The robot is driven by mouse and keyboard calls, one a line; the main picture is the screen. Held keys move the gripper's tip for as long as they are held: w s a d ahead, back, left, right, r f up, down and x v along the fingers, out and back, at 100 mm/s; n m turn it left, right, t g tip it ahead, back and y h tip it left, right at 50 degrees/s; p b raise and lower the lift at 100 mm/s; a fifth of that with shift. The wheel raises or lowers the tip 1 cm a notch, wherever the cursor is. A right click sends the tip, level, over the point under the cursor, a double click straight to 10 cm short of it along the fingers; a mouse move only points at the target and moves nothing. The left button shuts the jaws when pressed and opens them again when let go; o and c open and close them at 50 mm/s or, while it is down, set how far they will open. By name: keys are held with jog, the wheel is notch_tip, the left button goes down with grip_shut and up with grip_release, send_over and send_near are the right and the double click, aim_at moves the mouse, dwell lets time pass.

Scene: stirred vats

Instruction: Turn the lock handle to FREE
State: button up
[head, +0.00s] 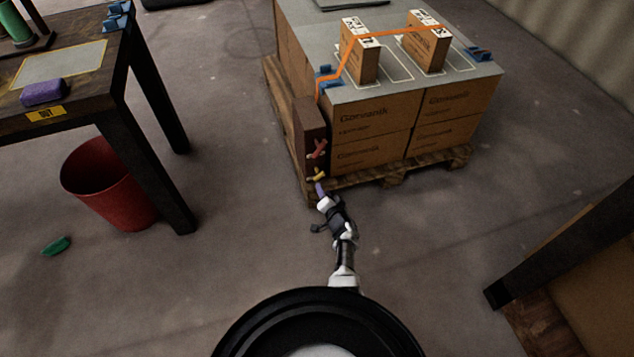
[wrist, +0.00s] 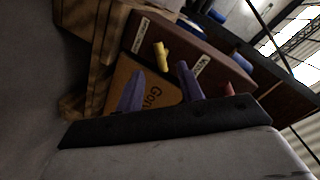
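A dark brown upright panel (head: 309,135) stands at the left front corner of the pallet stack. It carries a red handle (head: 317,149) and, lower down, a yellow handle (head: 317,174); I cannot tell which is the lock handle. In the wrist view the yellow handle (wrist: 162,56) sticks out from the panel (wrist: 185,42), and the red one (wrist: 229,89) shows only as a tip behind my gripper. Small white labels on the panel are too small to read fully. My gripper (wrist: 160,82) is open and empty, its purple fingers apart, with the yellow handle just beyond them.
Cartons (head: 375,120) sit on a wooden pallet (head: 395,180) right behind the panel. Two small boxes and an orange strap are on top. A dark table (head: 75,115) and a red bin (head: 108,183) stand left. Another table's leg (head: 560,240) is at right.

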aim_at(318, 178)
jog(key=shift+b+x, duration=4.4)
jog(key=shift+x, duration=0.35)
jog(key=shift+r, duration=0.1)
